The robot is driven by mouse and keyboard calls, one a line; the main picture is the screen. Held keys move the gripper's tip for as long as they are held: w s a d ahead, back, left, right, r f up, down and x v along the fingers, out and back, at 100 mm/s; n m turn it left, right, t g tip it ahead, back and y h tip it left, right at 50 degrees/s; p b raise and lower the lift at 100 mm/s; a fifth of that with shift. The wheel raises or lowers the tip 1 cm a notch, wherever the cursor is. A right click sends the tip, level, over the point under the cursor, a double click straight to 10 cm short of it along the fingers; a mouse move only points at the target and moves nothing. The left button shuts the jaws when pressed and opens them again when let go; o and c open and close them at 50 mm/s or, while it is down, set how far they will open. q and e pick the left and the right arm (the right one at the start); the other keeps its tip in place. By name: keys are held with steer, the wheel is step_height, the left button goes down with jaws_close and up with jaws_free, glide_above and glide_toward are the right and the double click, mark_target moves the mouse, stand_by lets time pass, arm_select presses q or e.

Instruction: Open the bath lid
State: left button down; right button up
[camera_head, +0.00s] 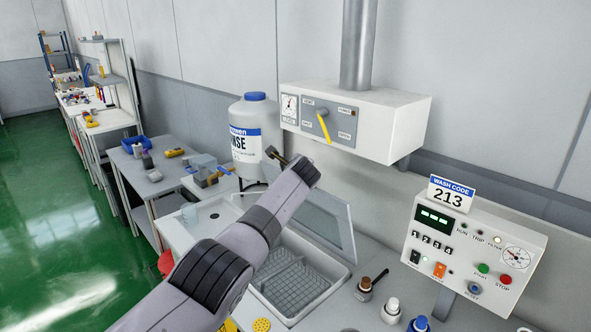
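The bath (338,277) is a pale basin set in the white worktop, with a grey wire basket (290,284) inside. Its lid (325,222), a framed see-through panel, stands tilted up at the back of the bath, so the basin is uncovered. An arm of mine comes in from the lower left and crosses in front of the bath and the lid's left part. Only a dark bit of my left gripper (273,153) shows at its far end; its fingers are mostly hidden, and I cannot tell whether it touches the lid. My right gripper is out of view.
A white rinse drum (253,143) stands behind the arm. A wall-mounted box (357,112) with a yellow-handled knob hangs above the lid. A control panel (472,248) stands at right. Small bottles (391,308) line the front right. Side tables (160,183) extend left.

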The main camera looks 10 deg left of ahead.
arm_select(q)
steer(key=shift+f, duration=0.2)
steer(key=c, duration=2)
jaws_free()
steer(key=shift+o, duration=0.2)
steer(key=shift+r, duration=0.1)
steer(key=shift+s+d, duration=0.1)
steer(key=v, duration=1.1)
steer(key=shift+s, duration=0.3)
steer(key=shift+r, duration=0.15)
steer(key=shift+c, duration=0.2)
